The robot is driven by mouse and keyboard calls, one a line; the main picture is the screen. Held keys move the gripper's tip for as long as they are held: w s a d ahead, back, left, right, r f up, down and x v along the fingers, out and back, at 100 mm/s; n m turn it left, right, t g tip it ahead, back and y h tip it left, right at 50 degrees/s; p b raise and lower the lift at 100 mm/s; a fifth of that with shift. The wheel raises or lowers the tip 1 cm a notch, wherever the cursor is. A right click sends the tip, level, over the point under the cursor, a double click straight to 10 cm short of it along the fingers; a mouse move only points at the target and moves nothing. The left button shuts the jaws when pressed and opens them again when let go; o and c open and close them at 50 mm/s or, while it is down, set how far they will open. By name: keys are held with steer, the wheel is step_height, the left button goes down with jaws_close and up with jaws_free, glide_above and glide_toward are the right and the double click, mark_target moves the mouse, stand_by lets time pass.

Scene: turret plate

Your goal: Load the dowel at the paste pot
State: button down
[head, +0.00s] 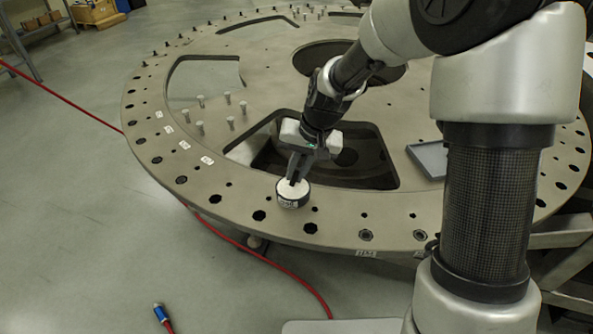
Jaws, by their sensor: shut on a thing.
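The paste pot (294,200) is a small round pot with a pale top and a dark, labelled side. It stands upright on the near rim of the turret plate, beside a large cutout. My gripper (295,180) points down with its dark fingertips right at the pale top of the pot. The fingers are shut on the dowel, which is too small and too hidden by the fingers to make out. I cannot tell whether its tip touches the paste.
The big round turret plate (330,228) has holes along its rim and several large cutouts. Several upright pegs (228,98) stand left of my gripper. A grey tray (428,158) lies on the right. A red cable (285,273) runs below the plate across the floor.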

mark_target(297, 171)
steer(key=shift+f, duration=0.45)
stand_by(1.1)
steer(key=shift+r, duration=0.1)
steer(key=shift+r+p, duration=2.3)
steer(key=shift+r, duration=1.2)
